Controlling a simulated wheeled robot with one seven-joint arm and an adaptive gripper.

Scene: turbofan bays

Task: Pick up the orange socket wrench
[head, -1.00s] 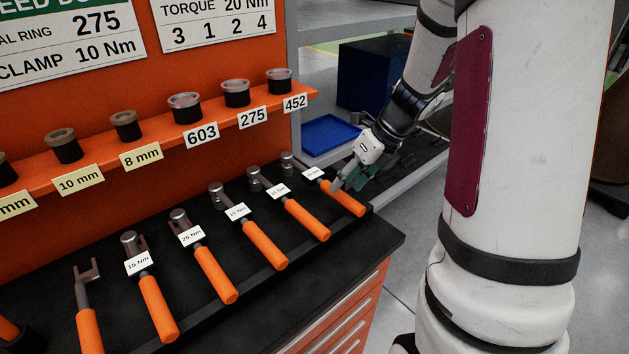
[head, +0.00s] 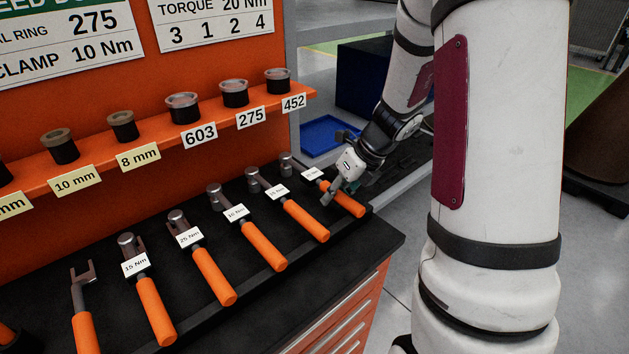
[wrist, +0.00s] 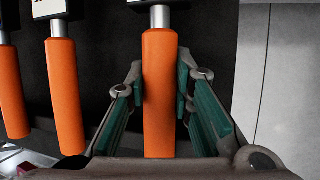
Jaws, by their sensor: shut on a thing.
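The orange socket wrench (head: 345,202) at the right end of the row lies on the black bench top, its head toward the orange back panel. In the wrist view its orange handle (wrist: 158,95) runs between the green-padded fingers. My gripper (head: 340,192) is shut on this handle, with a pad on each side of it. The gripper also fills the lower part of the wrist view (wrist: 159,92). The wrench still appears in its row position; a lift cannot be seen. Its label is too small to read surely.
Several similar orange-handled wrenches (head: 305,220) lie in a row to the left, the nearest close beside my gripper. A shelf (head: 215,124) with labelled sockets is above. A blue tray (head: 328,135) sits behind on a grey rack. The black bench front (head: 330,265) is clear.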

